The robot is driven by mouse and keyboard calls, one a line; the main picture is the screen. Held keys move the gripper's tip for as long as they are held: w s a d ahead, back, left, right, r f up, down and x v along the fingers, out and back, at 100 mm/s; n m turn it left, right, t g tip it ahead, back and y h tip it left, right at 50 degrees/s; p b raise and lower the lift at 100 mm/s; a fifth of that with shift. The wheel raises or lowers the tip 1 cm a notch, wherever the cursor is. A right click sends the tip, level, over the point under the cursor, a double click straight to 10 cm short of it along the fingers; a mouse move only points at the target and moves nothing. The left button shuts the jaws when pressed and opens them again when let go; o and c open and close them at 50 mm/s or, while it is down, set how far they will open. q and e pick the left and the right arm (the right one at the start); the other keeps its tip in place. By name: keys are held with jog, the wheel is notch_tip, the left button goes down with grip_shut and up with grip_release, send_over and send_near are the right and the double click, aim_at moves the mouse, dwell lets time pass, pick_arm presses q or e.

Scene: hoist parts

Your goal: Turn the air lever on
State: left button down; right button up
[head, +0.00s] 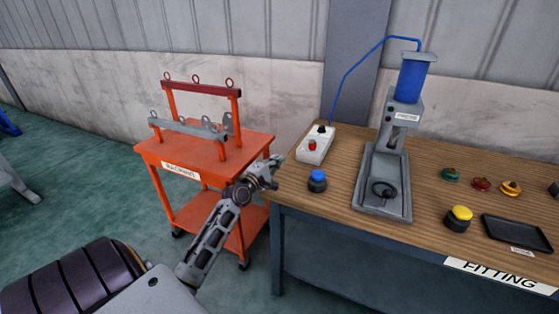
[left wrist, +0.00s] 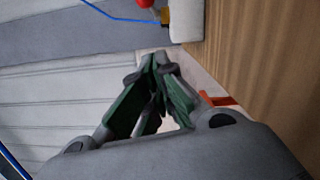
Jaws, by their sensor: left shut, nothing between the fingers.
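A white box (head: 308,156) with a red knob (head: 312,145) and a black knob (head: 321,129) sits at the table's back left corner. A blue hose (head: 341,87) runs from it up to the press (head: 388,180). I cannot tell which part is the air lever or how it is set. My left gripper (head: 277,161) is shut and empty, just left of the box and apart from it. In the left wrist view the shut fingers (left wrist: 158,62) point toward the box (left wrist: 187,20), whose red part (left wrist: 146,4) is cut by the top edge. My right gripper is out of view.
The wooden table (head: 428,190) holds a blue button (head: 317,178), a yellow button (head: 459,217), several coloured parts and a black tray (head: 516,234). An orange cart (head: 184,151) with hoist frames stands left of the table, behind my left arm.

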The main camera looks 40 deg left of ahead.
pick_arm(q)
jog(key=shift+w+a+r, duration=0.1)
jog(key=shift+w, duration=1.15)
jog(key=shift+w+a, duration=0.1)
jog(key=shift+w, duration=2.1)
jog(key=shift+w+a+b, duration=0.1)
jog(key=shift+w+b, duration=0.25)
jog(key=shift+w, duration=0.6)
jog(key=shift+w+d+r, duration=0.1)
jog(key=shift+w+d, duration=0.1)
jog(key=shift+w, duration=0.05)
jog(key=shift+w+d+r, duration=0.1)
jog(key=shift+d, duration=0.2)
jog(key=shift+d+r, duration=0.1)
jog(key=shift+d, duration=0.2)
jog(key=shift+w+d+r+p, duration=0.1)
jog(key=shift+w+d+p, duration=0.1)
jog(key=shift+d, duration=0.2)
jog(key=shift+w+d+p, duration=0.1)
jog(key=shift+d+p, duration=0.1)
jog(key=shift+d, duration=0.4)
jog(key=shift+w, duration=0.1)
jog(key=shift+d, duration=0.1)
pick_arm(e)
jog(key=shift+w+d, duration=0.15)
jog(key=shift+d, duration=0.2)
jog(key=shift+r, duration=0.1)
